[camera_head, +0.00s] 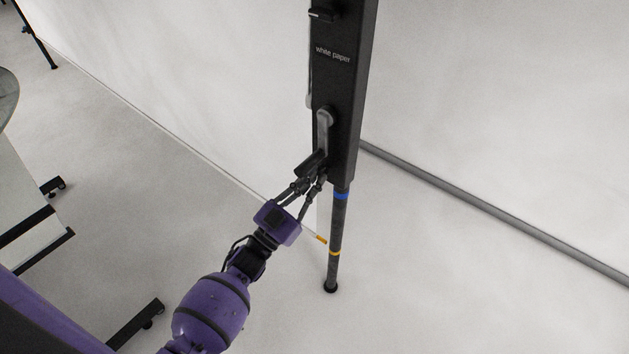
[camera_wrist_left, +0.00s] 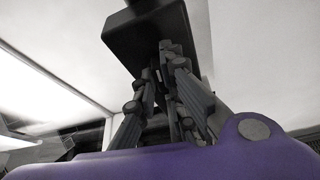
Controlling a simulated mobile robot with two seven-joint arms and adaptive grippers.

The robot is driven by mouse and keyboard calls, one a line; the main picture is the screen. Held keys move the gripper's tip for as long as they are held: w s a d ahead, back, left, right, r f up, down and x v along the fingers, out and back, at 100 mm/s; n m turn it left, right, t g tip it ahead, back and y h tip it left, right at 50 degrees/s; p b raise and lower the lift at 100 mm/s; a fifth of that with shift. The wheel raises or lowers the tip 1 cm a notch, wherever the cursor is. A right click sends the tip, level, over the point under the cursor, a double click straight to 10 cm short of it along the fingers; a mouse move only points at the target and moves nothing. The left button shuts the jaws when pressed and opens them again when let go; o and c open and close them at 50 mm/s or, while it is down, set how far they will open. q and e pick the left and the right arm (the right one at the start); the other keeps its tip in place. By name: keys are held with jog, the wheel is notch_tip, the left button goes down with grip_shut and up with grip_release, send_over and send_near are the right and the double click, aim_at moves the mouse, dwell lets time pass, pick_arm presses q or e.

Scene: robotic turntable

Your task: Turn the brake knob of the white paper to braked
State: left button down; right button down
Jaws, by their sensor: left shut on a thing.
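The white paper's stand is a black upright box (camera_head: 337,90) with the label "white paper" (camera_head: 333,55), in the upper middle of the head view. A grey lever-like knob (camera_head: 325,120) is on its face near the lower end. My left gripper (camera_head: 314,165) reaches up from below to the box's lower end and is shut on the knob's lower part; the fingers hide the contact. In the left wrist view the left gripper (camera_wrist_left: 165,75) points up at the dark box (camera_wrist_left: 145,30), and the knob cannot be made out. My right gripper is not in view.
A thin black pole (camera_head: 337,235) with blue and yellow bands runs from the box to the floor. A white paper backdrop (camera_head: 210,90) hangs behind it. A grey tube (camera_head: 480,205) lies along the right. Black wheeled feet (camera_head: 135,325) stand at left.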

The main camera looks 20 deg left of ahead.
pick_arm(q)
jog(key=m+h, duration=0.1)
jog(key=m, duration=0.1)
jog(key=m+g+h, duration=0.1)
jog(key=m, duration=0.2)
jog(key=shift+a+r+g, duration=0.1)
jog(key=shift+a+g, duration=0.05)
jog(key=shift+g, duration=0.15)
jog(key=m+g, duration=0.1)
jog(key=m, duration=0.3)
jog(key=m+g+h, duration=0.1)
jog(key=m+g, duration=0.1)
jog(key=m, duration=0.2)
jog(key=r+m+g+p, duration=0.1)
jog(key=m, duration=0.3)
jog(key=shift+w+a+r+m+g, duration=0.1)
jog(key=shift+w+a+m+g, duration=0.1)
jog(key=shift+a+m+g, duration=0.15)
jog(key=shift+m+g+p, duration=0.45)
jog(key=shift+m, duration=0.5)
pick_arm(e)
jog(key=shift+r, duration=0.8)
pick_arm(q)
jog(key=shift+d, duration=0.1)
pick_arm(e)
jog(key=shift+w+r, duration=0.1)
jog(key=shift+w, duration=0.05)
pick_arm(q)
jog(key=c, duration=1.8)
grip_release()
